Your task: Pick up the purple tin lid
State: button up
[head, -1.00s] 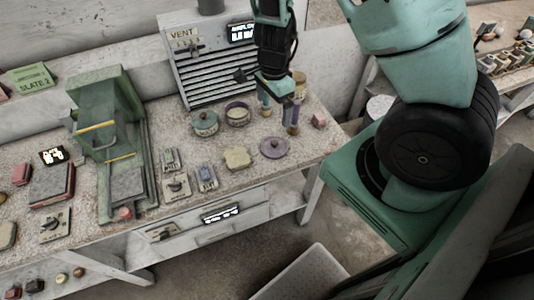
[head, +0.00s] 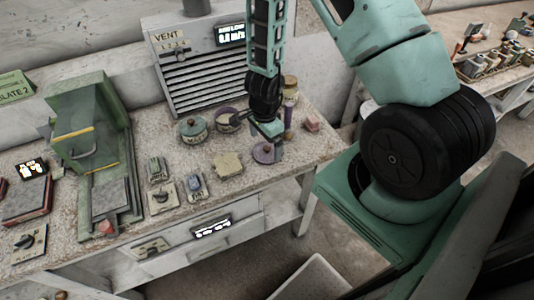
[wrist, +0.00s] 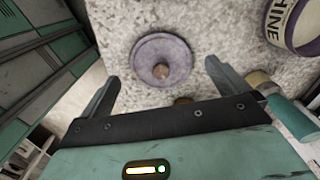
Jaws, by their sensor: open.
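The purple tin lid (head: 265,153) lies flat on the speckled bench top, near its front right. In the wrist view the purple tin lid (wrist: 160,60) is a round disc with a brown knob at its middle. My gripper (head: 268,140) hangs just above the lid and hides part of it in the head view. In the wrist view my gripper (wrist: 160,80) has its two fingers wide apart, one on each side of the lid's near part. Nothing is between the fingers but the view of the lid below.
A cream block (head: 228,164) lies left of the lid. The green press (head: 88,145) is farther left.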

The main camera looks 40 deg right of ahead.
aim_at(265, 149)
jog(key=shift+f, duration=1.6)
jog(key=c, duration=0.8)
jog(key=shift+c, duration=0.2)
jog(key=shift+r, duration=0.15)
